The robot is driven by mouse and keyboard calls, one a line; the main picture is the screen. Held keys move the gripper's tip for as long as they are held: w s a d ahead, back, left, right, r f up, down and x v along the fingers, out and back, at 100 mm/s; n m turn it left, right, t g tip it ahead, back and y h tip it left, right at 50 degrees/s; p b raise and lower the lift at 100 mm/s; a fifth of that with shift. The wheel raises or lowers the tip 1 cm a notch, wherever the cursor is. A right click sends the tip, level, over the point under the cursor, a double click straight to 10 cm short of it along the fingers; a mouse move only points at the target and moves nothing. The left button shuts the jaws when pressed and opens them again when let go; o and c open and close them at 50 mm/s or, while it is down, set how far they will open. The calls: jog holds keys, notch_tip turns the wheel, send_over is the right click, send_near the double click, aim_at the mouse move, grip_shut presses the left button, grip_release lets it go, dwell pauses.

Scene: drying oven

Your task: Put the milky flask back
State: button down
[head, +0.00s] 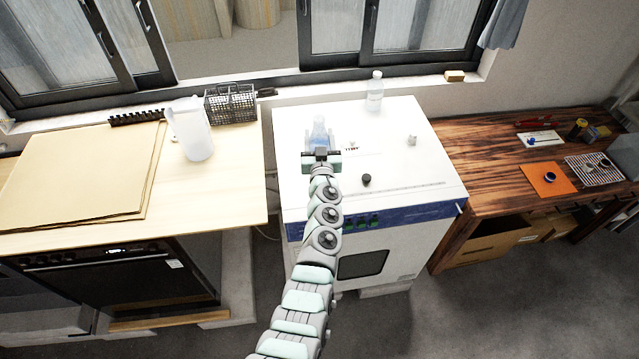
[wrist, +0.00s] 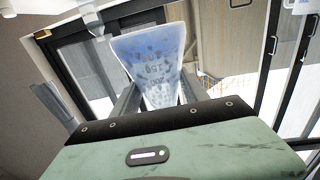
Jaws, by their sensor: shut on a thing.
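The milky flask (head: 319,131) is a translucent, bluish-white cone-shaped vessel over the back left of the white oven top (head: 400,165). My gripper (head: 320,150) is shut on it, with a finger on each side. In the wrist view the flask (wrist: 157,58) stands between the two fingers, and printed volume marks show on its wall. My gripper (wrist: 158,95) hides part of the flask there. I cannot tell whether the flask touches the oven top or hangs just above it.
A clear bottle (head: 375,92) stands at the back of the oven top. A small pale object (head: 412,140) and a dark knob (head: 366,180) are also on it. A white pitcher (head: 191,130) and a dark basket (head: 231,104) stand on the left counter. A wooden bench (head: 490,165) is at right.

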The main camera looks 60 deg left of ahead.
notch_tip(320, 180, down, 18)
jog(key=b, duration=1.3)
jog(key=shift+d+f+b, duration=0.1)
jog(key=shift+b, duration=0.25)
jog(key=shift+r, duration=0.2)
jog(key=c, duration=0.6)
grip_release()
jog(key=shift+s+d+r+p, duration=0.25)
jog(key=shift+d+p, duration=0.2)
jog(key=shift+p, duration=0.35)
jog(key=p+v, duration=0.2)
jog(key=v, duration=0.2)
jog(key=p+v, duration=0.2)
jog(key=v, duration=0.3)
jog(key=shift+s+d+f, duration=0.1)
jog(key=shift+f, duration=0.1)
jog(key=shift+p+v, duration=0.4)
jog(key=shift+v, duration=0.4)
